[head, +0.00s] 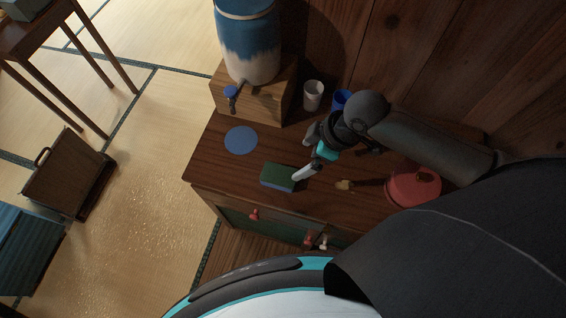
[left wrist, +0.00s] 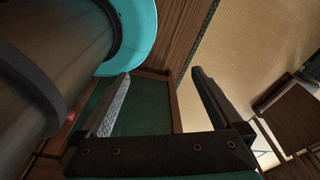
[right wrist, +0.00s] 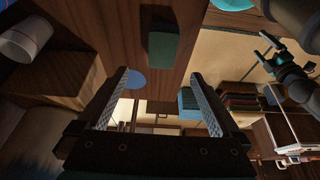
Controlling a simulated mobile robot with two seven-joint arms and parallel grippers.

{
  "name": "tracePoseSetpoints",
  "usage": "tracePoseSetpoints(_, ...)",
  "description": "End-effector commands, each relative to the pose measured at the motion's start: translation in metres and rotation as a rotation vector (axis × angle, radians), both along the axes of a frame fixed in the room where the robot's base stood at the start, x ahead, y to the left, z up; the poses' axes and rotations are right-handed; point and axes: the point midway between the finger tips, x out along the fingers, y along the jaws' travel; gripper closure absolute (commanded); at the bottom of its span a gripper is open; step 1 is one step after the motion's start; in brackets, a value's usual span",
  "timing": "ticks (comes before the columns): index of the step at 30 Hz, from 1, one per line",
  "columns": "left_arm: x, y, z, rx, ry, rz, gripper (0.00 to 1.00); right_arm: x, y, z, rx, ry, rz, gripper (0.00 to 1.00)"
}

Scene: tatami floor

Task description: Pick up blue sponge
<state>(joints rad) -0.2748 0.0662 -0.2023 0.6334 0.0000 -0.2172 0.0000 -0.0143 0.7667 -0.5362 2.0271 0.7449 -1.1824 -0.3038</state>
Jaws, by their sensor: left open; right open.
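The blue sponge (head: 277,179), a small block that shows dark green on top and blue on its front side, lies near the front edge of the wooden cabinet top (head: 222,163). In the right wrist view the sponge (right wrist: 163,48) shows just beyond the fingertips, roughly centred between them. My right gripper (head: 303,153) is open and empty above the cabinet, just right of the sponge, with one finger close to the sponge's right end. I cannot tell whether they touch. My left gripper (left wrist: 161,75) is open and empty in the left wrist view, away from the sponge. It is outside the head view.
A blue round mat (head: 241,140) lies left of the sponge. A wooden stand (head: 262,97) bears a blue and cream jar (head: 248,42). A white cup (head: 313,95) and a blue cup (head: 341,99) stand at the back. A red lidded object (head: 412,187) sits at right.

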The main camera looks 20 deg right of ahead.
Motion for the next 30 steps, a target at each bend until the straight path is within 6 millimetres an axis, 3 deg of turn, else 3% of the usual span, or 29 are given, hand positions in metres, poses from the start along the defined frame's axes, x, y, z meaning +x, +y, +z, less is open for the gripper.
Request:
tracePoseSetpoints(3, -0.025, 0.011, -0.008, 0.016, 0.039, -0.004, 0.00, 0.004, 0.008, -0.021, 0.003, 0.004, 0.000, 0.00)
tracePoseSetpoints(8, -0.040, 0.016, -0.016, 0.024, 0.065, -0.004, 0.00, 0.011, 0.018, -0.052, 0.002, 0.002, -0.002, 0.00)
tracePoseSetpoints(13, -0.038, 0.016, -0.022, 0.024, 0.061, -0.004, 0.00, 0.018, 0.027, -0.076, 0.000, 0.001, -0.002, 0.00)
tracePoseSetpoints(21, -0.019, 0.014, -0.024, 0.019, 0.030, -0.002, 0.00, 0.022, 0.033, -0.091, 0.001, 0.000, -0.001, 0.00)
tracePoseSetpoints(30, -0.019, 0.009, -0.034, 0.013, 0.030, 0.001, 0.00, 0.031, 0.048, -0.126, 0.000, 0.001, -0.002, 0.00)
